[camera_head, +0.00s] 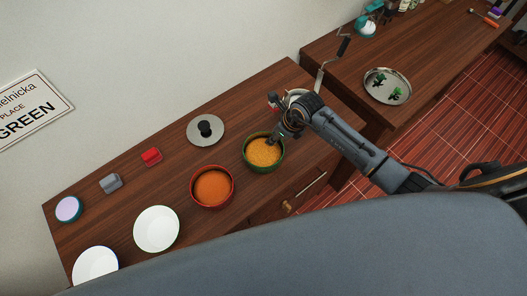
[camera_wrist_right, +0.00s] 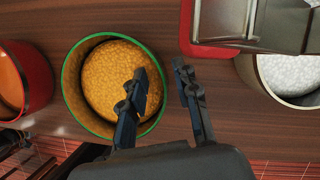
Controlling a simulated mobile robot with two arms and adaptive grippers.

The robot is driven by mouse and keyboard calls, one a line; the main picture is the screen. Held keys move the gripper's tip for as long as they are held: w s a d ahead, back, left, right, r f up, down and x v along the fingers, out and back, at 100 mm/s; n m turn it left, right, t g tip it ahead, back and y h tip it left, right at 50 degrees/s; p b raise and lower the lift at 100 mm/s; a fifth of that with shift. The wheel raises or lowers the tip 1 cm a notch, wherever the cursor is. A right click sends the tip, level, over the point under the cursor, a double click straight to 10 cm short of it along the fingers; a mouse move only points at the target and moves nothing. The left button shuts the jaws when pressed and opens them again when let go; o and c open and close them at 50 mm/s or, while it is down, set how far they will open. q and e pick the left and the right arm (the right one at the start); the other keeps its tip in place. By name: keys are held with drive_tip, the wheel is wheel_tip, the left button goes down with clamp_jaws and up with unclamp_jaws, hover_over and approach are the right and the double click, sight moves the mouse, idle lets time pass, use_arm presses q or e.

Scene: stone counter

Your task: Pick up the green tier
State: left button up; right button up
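The green tier (camera_head: 280,153) is a round bowl with a green rim, full of yellow food, on the wooden counter. It also shows in the right wrist view (camera_wrist_right: 66,92). My right gripper (camera_head: 277,137) is at its far right side in the head view. In the right wrist view my right gripper (camera_wrist_right: 161,70) is open and empty. One finger is over the food inside the bowl; the other is outside the right rim. I cannot tell whether either finger touches it. My left gripper is not in view.
An orange-red tier (camera_head: 212,187) with orange food stands to the left. A white-filled container (camera_wrist_right: 291,72) and a metal object (camera_wrist_right: 262,22) are close on the right in the wrist view. White plates (camera_head: 157,229) and a knobbed lid (camera_head: 194,133) lie further left.

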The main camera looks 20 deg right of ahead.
drive_tip(key=shift+x, duration=0.8)
drive_tip(key=shift+d, duration=0.1)
clamp_jaws()
drive_tip(key=shift+r, duration=0.2)
